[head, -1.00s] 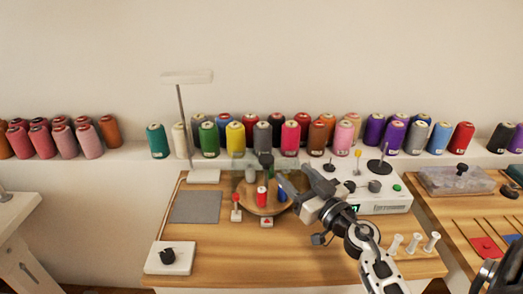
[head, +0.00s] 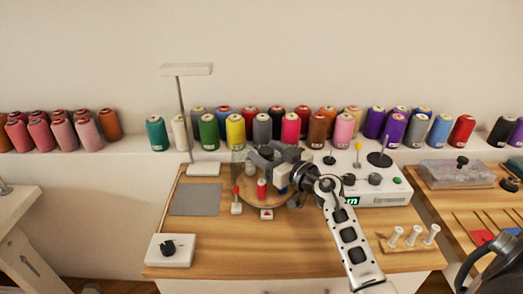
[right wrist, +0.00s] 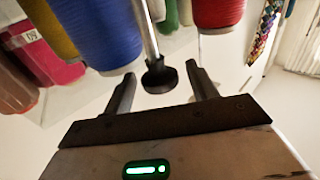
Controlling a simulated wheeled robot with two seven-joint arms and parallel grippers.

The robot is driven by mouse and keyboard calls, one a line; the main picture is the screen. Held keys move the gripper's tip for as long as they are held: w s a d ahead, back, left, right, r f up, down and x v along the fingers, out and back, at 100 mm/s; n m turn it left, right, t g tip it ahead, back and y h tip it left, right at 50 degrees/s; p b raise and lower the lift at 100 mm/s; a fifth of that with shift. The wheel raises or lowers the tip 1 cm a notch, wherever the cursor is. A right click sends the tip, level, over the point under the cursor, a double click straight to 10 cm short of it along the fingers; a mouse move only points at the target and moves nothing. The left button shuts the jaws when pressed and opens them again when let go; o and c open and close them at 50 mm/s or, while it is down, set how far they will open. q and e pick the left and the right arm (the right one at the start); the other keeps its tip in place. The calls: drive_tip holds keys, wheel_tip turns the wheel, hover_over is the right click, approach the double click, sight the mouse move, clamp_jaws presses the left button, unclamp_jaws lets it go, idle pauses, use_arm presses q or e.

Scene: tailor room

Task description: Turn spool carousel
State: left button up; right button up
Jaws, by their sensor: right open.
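The spool carousel (head: 258,199) is a round wooden disc on the table. A red spool (head: 262,188) stands at its front, and a blue spool (head: 283,189) is partly hidden on its right. My right gripper (head: 262,153) is over the carousel's middle, with its jaws open, and hides part of the disc. In the right wrist view, a black knob (right wrist: 160,77) on a metal post lies between the open fingertips (right wrist: 162,88). I cannot tell whether a finger touches it. Blue (right wrist: 97,32) and red (right wrist: 217,14) spools are close behind. My left gripper is out of view.
A red-topped lever (head: 236,196) and a white block with a red triangle (head: 267,214) stand before the carousel. A white control box (head: 375,190) is on the right. A lamp (head: 187,70) and grey mat (head: 195,201) are left. Thread cones line the back ledge.

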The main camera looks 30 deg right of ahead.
drive_tip(key=shift+w+a, duration=0.15)
drive_tip(key=shift+w, duration=1.1)
clamp_jaws()
